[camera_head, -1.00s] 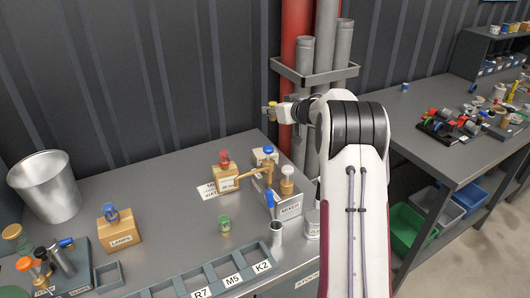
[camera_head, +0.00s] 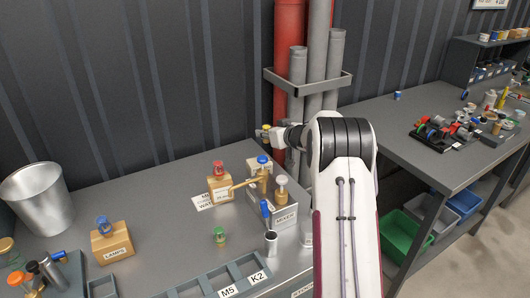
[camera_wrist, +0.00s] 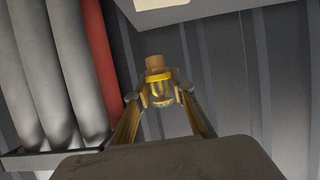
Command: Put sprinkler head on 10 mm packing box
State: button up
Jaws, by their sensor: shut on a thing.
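My gripper (camera_wrist: 160,100) is shut on a small brass sprinkler head (camera_wrist: 157,84) with a yellow band, held between the fingertips in the wrist view. In the head view my gripper (camera_head: 264,135) is raised above the back of the left table, in front of the pipes. The held head is hard to make out there. Several boxes stand on the table below: a tan box (camera_head: 216,194) with a red-topped part, a tan LAMPS box (camera_head: 112,245) with a blue-topped part, and a grey MIXED box (camera_head: 286,217) with a brass part. I cannot read a 10 mm label on any.
A metal bucket (camera_head: 36,203) stands at the left. A green-topped part (camera_head: 219,236) and a grey slotted tray (camera_head: 212,280) lie toward the front. A pipe rack (camera_head: 309,84) rises behind the table. A second, cluttered bench (camera_head: 440,150) is at the right.

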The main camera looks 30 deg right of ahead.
aim_at(268, 141)
jog(key=shift+f, duration=1.75)
jog(key=shift+f, duration=1.85)
jog(key=shift+f, duration=0.15)
jog(key=o, duration=1.1)
jog(key=shift+o, duration=0.2)
jog(key=shift+r, duration=0.2)
jog(key=v, duration=1.2)
